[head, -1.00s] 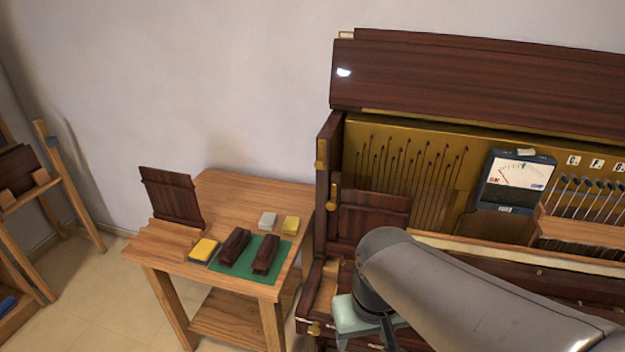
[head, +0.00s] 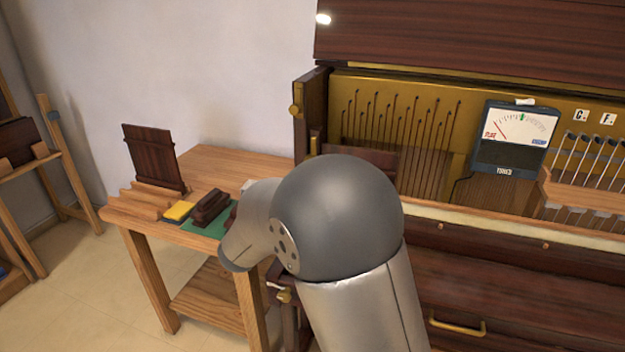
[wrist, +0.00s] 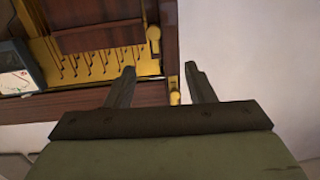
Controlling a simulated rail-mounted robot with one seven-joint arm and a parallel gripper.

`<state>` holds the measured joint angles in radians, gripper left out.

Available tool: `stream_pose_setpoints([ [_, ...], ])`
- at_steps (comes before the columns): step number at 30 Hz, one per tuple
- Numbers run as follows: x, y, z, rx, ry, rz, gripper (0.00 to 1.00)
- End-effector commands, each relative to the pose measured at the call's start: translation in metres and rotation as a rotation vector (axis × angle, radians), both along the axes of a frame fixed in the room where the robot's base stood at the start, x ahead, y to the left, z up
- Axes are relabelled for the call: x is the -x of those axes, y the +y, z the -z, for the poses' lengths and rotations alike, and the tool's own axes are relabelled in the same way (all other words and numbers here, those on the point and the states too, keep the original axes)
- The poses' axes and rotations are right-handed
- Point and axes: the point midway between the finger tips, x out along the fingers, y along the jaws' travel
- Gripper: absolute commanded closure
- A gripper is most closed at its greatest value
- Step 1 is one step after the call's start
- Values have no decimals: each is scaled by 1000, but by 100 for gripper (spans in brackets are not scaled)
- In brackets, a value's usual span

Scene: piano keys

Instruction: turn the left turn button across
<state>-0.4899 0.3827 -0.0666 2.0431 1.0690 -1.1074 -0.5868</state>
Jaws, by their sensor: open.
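The left turn button (head: 315,141) is a brass piece at the piano's left post, beside a dark wooden panel (head: 366,160). It stands upright along the panel's side edge, not across it. In the wrist view the button (wrist: 153,38) lies beyond the gap between my fingertips, with the panel (wrist: 98,38) to its left. My gripper (wrist: 160,69) is open and empty, its two fingers well apart. The fingers appear clear of the button, though the exact distance cannot be told. In the head view my arm hides my gripper and the lower part of the panel.
Another brass fitting (head: 296,101) is on the post's outer side. A tuning meter (head: 514,138) stands right of the strings. A wooden side table (head: 240,160) with dark blocks and a yellow pad stands left of the piano. The wall above the table is clear.

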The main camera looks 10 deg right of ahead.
Motion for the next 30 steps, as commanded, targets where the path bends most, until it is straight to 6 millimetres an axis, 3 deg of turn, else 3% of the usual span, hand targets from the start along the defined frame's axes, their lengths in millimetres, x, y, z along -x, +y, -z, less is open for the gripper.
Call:
stream_pose_setpoints([
  [8,-13,-11,3,29,-25,55,51],
  [24,-112,-69,3,29,-25,53,51],
  [30,-138,-83,3,27,-25,51,51],
])
